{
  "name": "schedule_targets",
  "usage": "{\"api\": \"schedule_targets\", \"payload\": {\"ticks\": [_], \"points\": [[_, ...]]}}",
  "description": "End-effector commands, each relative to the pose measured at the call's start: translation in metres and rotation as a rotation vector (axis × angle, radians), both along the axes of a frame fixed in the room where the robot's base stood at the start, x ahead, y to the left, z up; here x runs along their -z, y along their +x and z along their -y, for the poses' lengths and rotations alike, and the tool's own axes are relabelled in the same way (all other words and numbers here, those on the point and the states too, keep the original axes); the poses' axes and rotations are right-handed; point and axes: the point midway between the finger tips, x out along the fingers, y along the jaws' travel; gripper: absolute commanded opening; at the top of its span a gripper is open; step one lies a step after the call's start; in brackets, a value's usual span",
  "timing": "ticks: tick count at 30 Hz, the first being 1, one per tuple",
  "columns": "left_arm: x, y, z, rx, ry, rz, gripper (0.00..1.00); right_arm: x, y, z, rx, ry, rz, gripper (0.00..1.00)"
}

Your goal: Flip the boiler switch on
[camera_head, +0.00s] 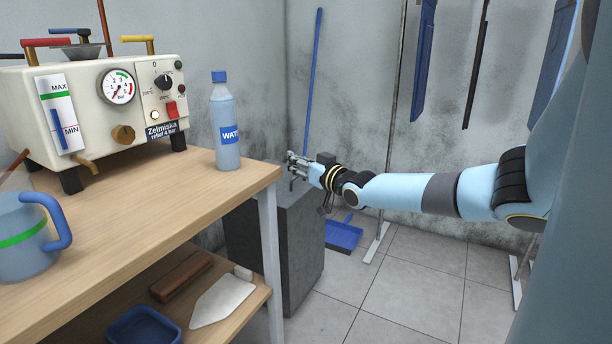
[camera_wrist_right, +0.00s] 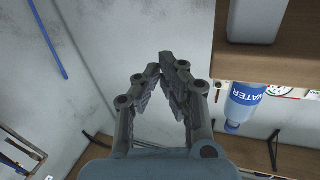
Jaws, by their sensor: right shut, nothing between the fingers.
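The cream boiler (camera_head: 88,112) stands on the wooden table at the left of the head view. Its red switch (camera_head: 171,109) is on the front panel, below the black knob (camera_head: 163,82) and above the name plate; I cannot tell its position. My right gripper (camera_head: 291,161) is beyond the table's right edge, above the dark grey block and well apart from the boiler. In the right wrist view the right gripper (camera_wrist_right: 168,60) is shut, with its fingertips together and nothing between them. My left gripper is not in view.
A water bottle (camera_head: 224,127) stands on the table (camera_head: 165,208) between the boiler and my right gripper; it also shows in the wrist view (camera_wrist_right: 246,104). A blue-handled mug (camera_head: 20,248) is at front left. A grey block (camera_head: 300,245) stands beside the table.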

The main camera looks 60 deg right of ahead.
Motion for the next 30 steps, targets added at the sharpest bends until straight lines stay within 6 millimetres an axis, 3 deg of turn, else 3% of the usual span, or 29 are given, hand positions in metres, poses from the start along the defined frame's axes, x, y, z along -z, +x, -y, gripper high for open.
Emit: {"api": "schedule_targets", "payload": {"ticks": [9,30], "points": [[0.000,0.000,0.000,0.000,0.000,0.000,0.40,0.035,-0.019,0.013,0.016,-0.057,-0.117,0.00],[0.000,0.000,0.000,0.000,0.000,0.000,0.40,0.039,-0.021,0.015,0.018,-0.065,-0.132,0.00]]}}
